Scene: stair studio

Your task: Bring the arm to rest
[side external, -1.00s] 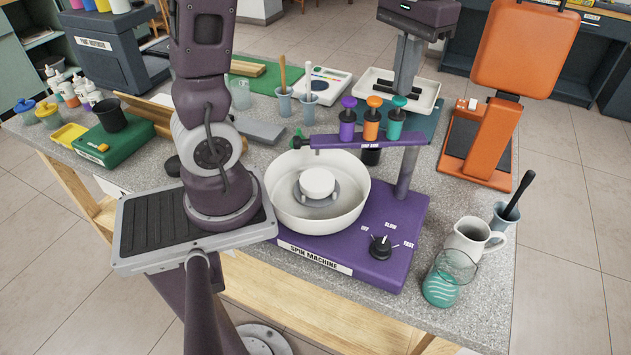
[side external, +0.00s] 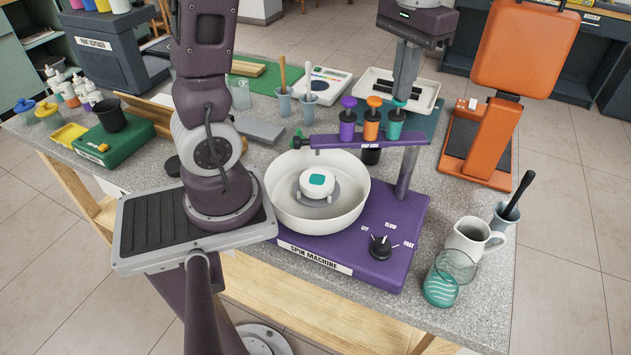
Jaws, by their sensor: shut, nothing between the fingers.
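My gripper (side external: 402,95) hangs pointing down at the top right of the bench, its fingers together and empty. Its tips line up with the top of the teal plunger (side external: 396,122); I cannot tell whether they touch it. My arm's lower links stand at the left of the purple spin machine (side external: 400,215). The machine's white bowl (side external: 355,205) holds a small white piece (side external: 318,192) with a teal patch on top. The dial (side external: 380,247) is on the machine's front right.
Orange (side external: 372,127) and purple (side external: 347,127) plungers stand beside the teal one on the drop rack. A white tray (side external: 433,108) lies behind my gripper. An orange press (side external: 490,135) stands right. A white jug (side external: 470,240) and a glass (side external: 443,285) stand front right.

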